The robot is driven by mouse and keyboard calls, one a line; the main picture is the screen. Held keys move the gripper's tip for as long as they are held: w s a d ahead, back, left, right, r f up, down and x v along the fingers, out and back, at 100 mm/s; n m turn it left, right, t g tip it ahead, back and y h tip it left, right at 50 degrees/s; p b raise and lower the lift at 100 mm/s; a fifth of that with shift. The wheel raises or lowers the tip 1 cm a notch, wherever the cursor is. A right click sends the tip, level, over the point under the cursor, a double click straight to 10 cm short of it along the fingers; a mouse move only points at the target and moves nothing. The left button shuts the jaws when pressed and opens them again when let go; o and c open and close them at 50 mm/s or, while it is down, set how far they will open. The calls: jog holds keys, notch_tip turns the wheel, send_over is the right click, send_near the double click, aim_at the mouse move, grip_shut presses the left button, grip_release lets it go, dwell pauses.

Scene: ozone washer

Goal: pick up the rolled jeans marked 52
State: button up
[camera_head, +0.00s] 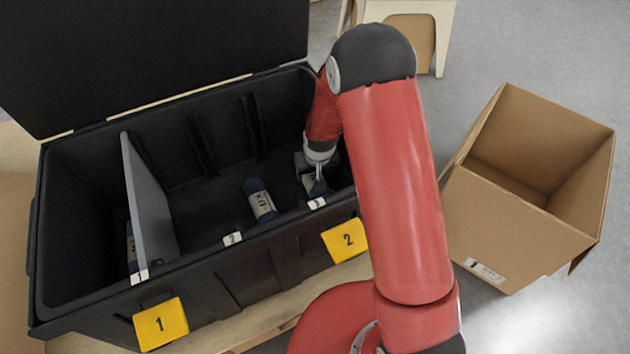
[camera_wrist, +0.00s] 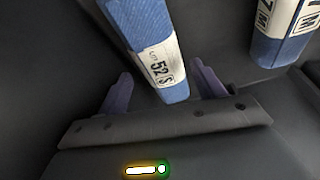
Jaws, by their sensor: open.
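The rolled jeans marked 52 (camera_wrist: 152,52) are a blue roll with a white label band. In the wrist view the roll's near end lies between the two purple fingers of my gripper (camera_wrist: 163,78). The fingers stand apart on either side of it, with a gap visible at the left. In the head view my gripper (camera_head: 314,172) is down inside the right part of the black bin, over a dark blue roll (camera_head: 316,188) near the tag 3. Its number cannot be read there, and the wrist partly hides it.
Another blue roll with a white label (camera_wrist: 283,30) lies to the right. In the head view a roll (camera_head: 261,202) lies near tag 2. The black bin (camera_head: 215,262) has walls, a grey divider (camera_head: 150,205) and a raised lid. An open cardboard box (camera_head: 510,235) stands right.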

aim_at(314, 177)
jog(key=x, duration=0.4)
jog(key=shift+s+f, duration=0.15)
jog(key=shift+s, duration=0.05)
jog(key=c, duration=1)
